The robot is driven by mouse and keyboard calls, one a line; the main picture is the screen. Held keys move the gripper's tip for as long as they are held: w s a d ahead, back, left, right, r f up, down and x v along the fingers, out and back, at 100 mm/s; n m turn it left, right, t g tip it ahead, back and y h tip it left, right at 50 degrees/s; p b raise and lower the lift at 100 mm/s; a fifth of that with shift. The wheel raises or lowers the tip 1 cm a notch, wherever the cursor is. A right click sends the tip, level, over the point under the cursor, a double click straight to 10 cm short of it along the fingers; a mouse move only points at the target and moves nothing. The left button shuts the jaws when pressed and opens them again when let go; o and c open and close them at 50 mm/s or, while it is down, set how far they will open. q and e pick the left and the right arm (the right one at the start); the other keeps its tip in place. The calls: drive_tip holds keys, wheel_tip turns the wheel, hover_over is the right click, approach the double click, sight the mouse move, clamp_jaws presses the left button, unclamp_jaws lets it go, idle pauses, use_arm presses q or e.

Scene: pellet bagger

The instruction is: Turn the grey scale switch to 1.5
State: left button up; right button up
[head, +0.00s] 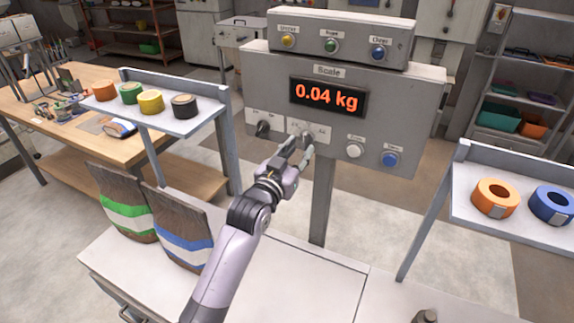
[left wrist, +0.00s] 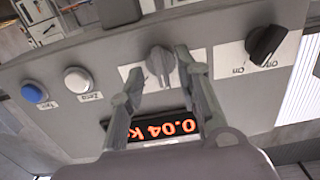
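The grey scale switch (head: 307,136) is a knob on a white label plate, low on the grey scale panel (head: 268,80). In the left wrist view, which is upside down, the grey switch (left wrist: 160,64) stands between the fingertips of my left gripper (left wrist: 160,66). The fingers look apart, with a small gap beside the knob. In the head view my left gripper (head: 300,148) is just in front of the switch and partly covers its label. The marks on it are too small to read. The display (head: 328,97) reads 0.04 kg. My right gripper does not show.
A black On/Off knob (head: 262,129) is left of the switch. A white Zero button (head: 354,150) and a blue button (head: 390,159) are to its right. Two bags (head: 182,228) stand below left. Shelves with tape rolls (head: 494,198) flank the panel.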

use_arm(q)
drive_tip(key=v, duration=1)
drive_tip(key=shift+s, duration=0.2)
drive_tip(key=shift+a, duration=0.1)
